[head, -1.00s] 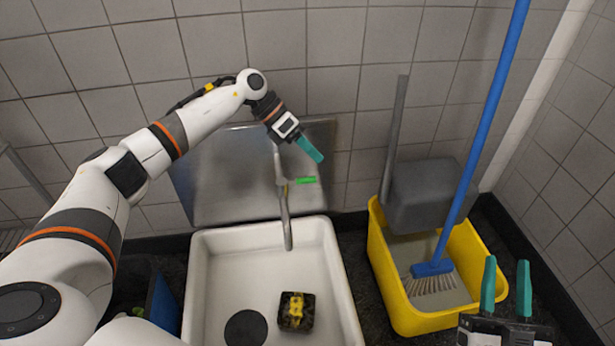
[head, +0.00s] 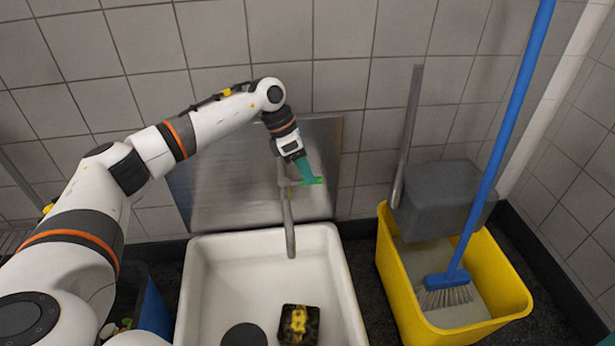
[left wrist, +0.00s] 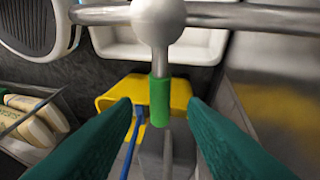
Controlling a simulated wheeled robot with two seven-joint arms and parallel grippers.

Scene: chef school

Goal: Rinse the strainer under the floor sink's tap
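The tap (head: 288,215) rises at the back of the white floor sink (head: 200,280), its spout pointing down over the basin. Its green lever (head: 312,181) sticks out to the right. In the left wrist view the green lever (left wrist: 159,100) stands between my left fingers, with gaps on both sides. My left gripper (head: 306,172) is open at the lever. A dark round disc (head: 245,336) lies on the sink floor; I cannot tell whether it is the strainer or the drain. A black and yellow block (head: 298,325) lies beside it. Of my right gripper only a teal sliver (head: 608,340) shows.
A yellow mop bucket (head: 398,275) with a grey wringer (head: 440,195) stands right of the sink. A blue-handled brush (head: 500,135) leans in it. A metal splash plate (head: 225,190) is behind the tap. A blue bin (head: 153,308) stands left of the sink.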

